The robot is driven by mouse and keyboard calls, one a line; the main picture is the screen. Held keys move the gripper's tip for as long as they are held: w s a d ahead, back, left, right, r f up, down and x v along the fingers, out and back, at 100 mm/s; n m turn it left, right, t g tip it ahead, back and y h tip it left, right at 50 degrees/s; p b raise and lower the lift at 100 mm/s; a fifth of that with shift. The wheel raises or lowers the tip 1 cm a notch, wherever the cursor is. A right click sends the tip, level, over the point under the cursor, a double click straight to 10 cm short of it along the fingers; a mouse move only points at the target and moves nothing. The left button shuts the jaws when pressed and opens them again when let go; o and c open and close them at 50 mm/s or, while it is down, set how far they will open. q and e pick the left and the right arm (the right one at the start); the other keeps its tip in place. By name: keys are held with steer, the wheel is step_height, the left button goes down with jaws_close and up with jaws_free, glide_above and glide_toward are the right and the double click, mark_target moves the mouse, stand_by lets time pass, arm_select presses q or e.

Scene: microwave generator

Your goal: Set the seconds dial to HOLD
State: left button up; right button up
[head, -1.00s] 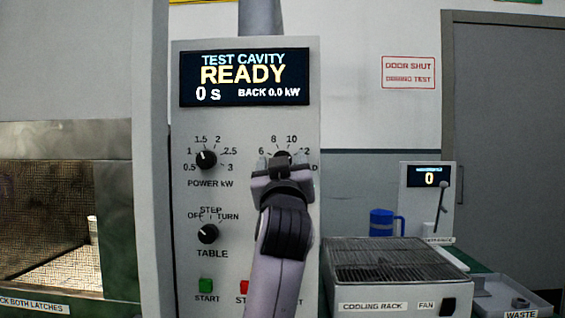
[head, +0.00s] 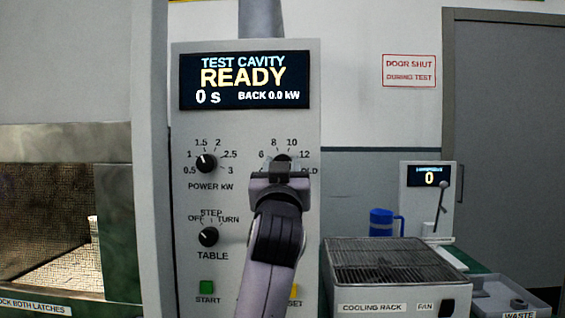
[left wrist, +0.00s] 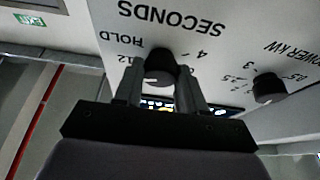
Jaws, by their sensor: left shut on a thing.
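The seconds dial (head: 283,158) is a black round knob on the grey control panel, mostly hidden behind my left gripper in the head view. In the left wrist view the picture is upside down, and the dial (left wrist: 160,62) sits between my two fingers below the SECONDS lettering. HOLD (left wrist: 123,38) is printed beside it, with 12 and 4 also visible. My left gripper (head: 281,172) is shut on the dial. The dial's pointer is too unclear to read. The display (head: 244,80) reads READY and 0 s. My right gripper is not in view.
The power dial (head: 206,163) and table dial (head: 208,237) are on the panel's left, above a green START button (head: 206,287). The open cavity (head: 50,220) is at far left. A cooling rack (head: 390,265) and blue jug (head: 382,222) stand right.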

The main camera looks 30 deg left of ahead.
arm_select(q)
steer(key=shift+s+a+r+m+t+h+p, duration=0.1)
steer(key=shift+m+t+h+p, duration=0.15)
steer(key=shift+m+h+p, duration=1.05)
steer(key=shift+w+f+m+t+h+p, duration=0.15)
steer(key=shift+m+h+p, duration=0.35)
steer(key=shift+m+p, duration=1.65)
steer(key=shift+s+a+r+m+t+h+p, duration=0.15)
steer(key=shift+m+t+h+p, duration=0.15)
steer(key=shift+m+h+p, duration=1)
steer(key=shift+d+m+y, duration=0.1)
steer(key=shift+m+y, duration=0.2)
steer(key=shift+m, duration=0.45)
steer(key=o, duration=1.1)
steer(key=shift+b+v, duration=0.75)
steer(key=shift+v, duration=2.9)
